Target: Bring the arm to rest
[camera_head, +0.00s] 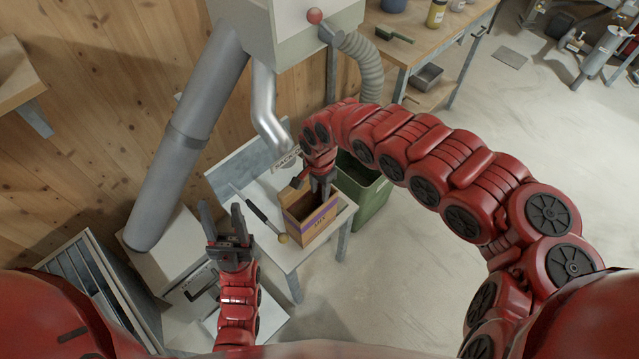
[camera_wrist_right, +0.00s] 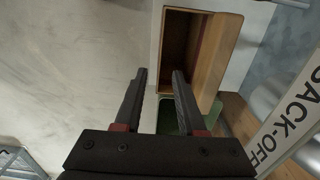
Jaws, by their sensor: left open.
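In the head view I cannot tell whether the fingertips reach inside the box. My left gripper (camera_head: 226,218) is open and empty, pointing up, left of the table.
The white table (camera_head: 335,222) also carries a dark-handled tool (camera_head: 262,212). A metal spout (camera_head: 265,110) hangs above, beside a large grey tube (camera_head: 195,120). A workbench (camera_head: 425,42) stands at the back.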

